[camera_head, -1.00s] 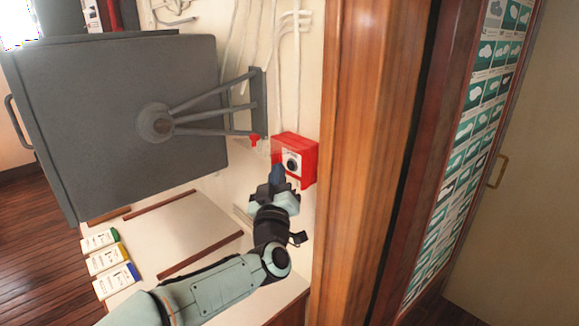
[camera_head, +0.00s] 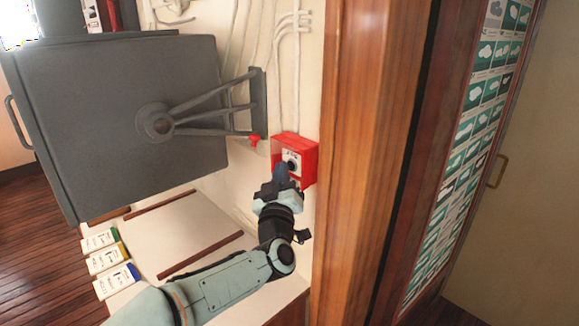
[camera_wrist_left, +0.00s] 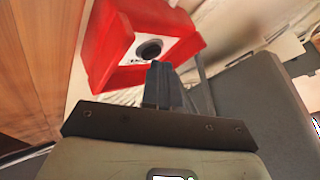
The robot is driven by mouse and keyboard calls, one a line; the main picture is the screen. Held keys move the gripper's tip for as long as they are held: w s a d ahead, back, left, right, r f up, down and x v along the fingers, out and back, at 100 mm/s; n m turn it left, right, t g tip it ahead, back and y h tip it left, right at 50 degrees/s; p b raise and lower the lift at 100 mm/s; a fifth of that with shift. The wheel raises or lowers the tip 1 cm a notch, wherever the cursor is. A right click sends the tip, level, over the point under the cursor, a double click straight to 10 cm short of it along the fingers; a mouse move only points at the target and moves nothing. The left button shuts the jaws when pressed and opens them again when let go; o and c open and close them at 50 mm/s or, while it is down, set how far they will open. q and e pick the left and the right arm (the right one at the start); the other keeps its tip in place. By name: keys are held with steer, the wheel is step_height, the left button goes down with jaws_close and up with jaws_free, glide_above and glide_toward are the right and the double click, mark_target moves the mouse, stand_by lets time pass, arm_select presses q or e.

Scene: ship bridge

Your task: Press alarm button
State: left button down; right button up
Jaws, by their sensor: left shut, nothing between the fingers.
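The alarm box (camera_head: 308,158) is a red box on the cream wall, just left of the wooden post. A round black button (camera_head: 292,166) sits on its white label. My left gripper (camera_head: 281,170) is shut and empty, with its fingertips right at the button's lower left. In the left wrist view the red box (camera_wrist_left: 104,48) and the black button (camera_wrist_left: 149,50) show beyond the shut left fingers (camera_wrist_left: 158,72). The fingertips are very close to the button; I cannot tell if they touch it. My right gripper is not in view.
A large grey cabinet-like monitor (camera_head: 110,115) on a bracket (camera_head: 255,105) stands left of the box. A wooden post (camera_head: 360,170) rises close on the right. Several small labelled booklets (camera_head: 108,258) lie on the desk (camera_head: 190,225) below.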

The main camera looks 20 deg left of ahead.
arm_select(q)
steer(key=shift+w+d, duration=0.15)
steer(key=shift+w, duration=0.15)
steer(key=shift+s, duration=0.2)
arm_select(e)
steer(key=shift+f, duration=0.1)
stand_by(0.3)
arm_select(q)
steer(key=shift+s+a+b, duration=0.3)
steer(key=shift+s+b, duration=0.1)
steer(key=shift+s, duration=0.25)
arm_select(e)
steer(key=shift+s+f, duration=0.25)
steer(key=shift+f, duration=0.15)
arm_select(q)
steer(key=s, duration=0.1)
steer(key=s+a+b, duration=0.1)
steer(key=s, duration=0.1)
steer(key=s+a+b, duration=0.1)
steer(key=shift+s, duration=0.3)
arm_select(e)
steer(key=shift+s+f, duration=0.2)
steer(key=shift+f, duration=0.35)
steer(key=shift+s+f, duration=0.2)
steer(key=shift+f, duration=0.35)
arm_select(q)
steer(key=shift+f, duration=0.1)
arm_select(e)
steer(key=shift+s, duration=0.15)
